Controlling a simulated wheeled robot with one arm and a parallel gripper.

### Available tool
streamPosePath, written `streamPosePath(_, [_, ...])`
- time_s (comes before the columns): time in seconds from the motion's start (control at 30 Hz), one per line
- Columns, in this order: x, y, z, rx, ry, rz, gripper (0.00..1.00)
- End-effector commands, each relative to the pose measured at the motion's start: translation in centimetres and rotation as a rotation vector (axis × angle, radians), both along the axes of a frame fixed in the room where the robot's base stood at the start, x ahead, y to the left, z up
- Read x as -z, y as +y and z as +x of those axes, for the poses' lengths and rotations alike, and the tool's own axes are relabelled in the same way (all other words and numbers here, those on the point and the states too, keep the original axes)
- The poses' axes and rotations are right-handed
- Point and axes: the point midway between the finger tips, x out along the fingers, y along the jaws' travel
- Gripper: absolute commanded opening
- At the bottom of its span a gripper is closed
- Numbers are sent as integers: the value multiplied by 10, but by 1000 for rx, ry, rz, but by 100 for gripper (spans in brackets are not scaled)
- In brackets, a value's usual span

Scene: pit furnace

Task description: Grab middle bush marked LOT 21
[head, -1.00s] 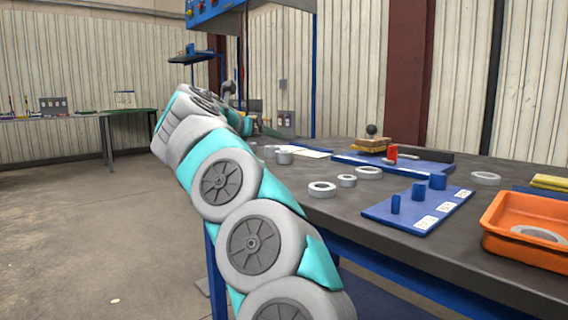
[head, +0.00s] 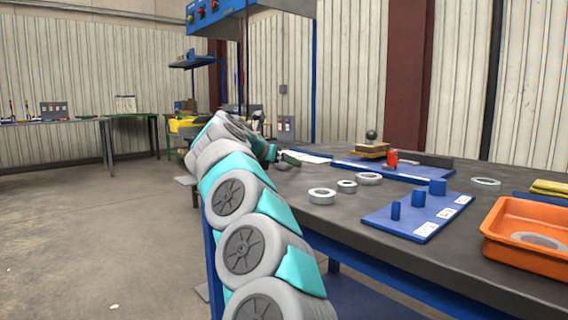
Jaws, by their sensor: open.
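Several grey metal rings lie on the dark workbench, and I cannot read a LOT 21 mark on any. A wide ring (head: 311,197), a small ring (head: 347,190) and another ring (head: 368,182) lie loosely grouped near the bench's left part. A flat ring (head: 485,188) lies apart at the right. A blue board (head: 385,223) carries three blue pegs of different sizes, with white labels too small to read. My gripper (head: 287,160) is small and partly hidden at the arm's far end, low over the bench's left end, left of and beyond the ring group. It holds nothing visible.
An orange bin (head: 530,256) with a ring inside stands at the right. Behind are a blue plate (head: 425,178) with a red item (head: 391,158), and a wooden block with a dark ball. A white paper (head: 308,157) lies near my gripper.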

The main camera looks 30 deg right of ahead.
Motion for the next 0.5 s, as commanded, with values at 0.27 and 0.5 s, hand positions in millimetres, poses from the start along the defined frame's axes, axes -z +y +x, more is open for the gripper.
streamPosePath(0.27, [0, 1, 0, -1, 0, -1, 76])
streamPosePath(0.5, [0, 1, 0, -1, 0, -1, 50])
